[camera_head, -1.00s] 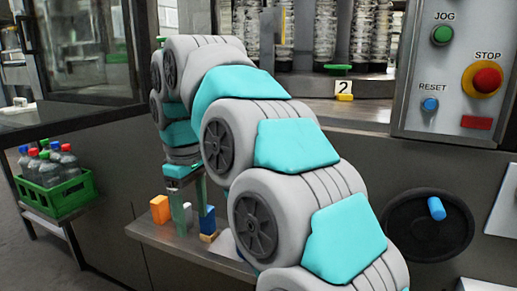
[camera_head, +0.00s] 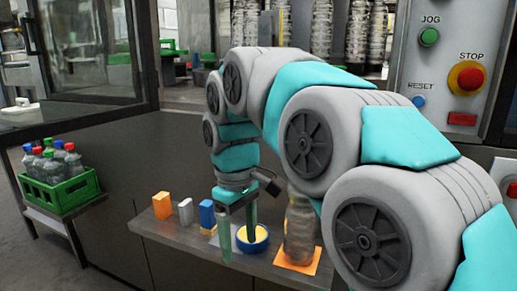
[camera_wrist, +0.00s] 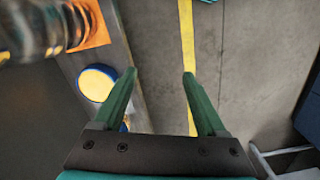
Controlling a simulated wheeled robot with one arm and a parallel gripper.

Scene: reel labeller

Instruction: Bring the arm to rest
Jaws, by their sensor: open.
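My gripper (camera_head: 238,240) hangs with its fingers pointing down at the front of the small shelf (camera_head: 180,238). Its two green fingers are apart. In the wrist view my gripper (camera_wrist: 159,75) has nothing between its fingers, only floor and a yellow floor line (camera_wrist: 187,50) below. A blue roll with a yellow top (camera_head: 261,235) stands on the shelf behind the fingers, partly hidden by one of them. My arm arches in from the right.
A clear bottle (camera_head: 299,230) stands on an orange mat (camera_head: 297,264) right of the gripper, close to my arm. Orange (camera_head: 162,205), white (camera_head: 186,212) and blue (camera_head: 207,214) blocks stand to the left. A green bottle crate (camera_head: 68,195) is further left. The control panel (camera_head: 445,45) is at upper right.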

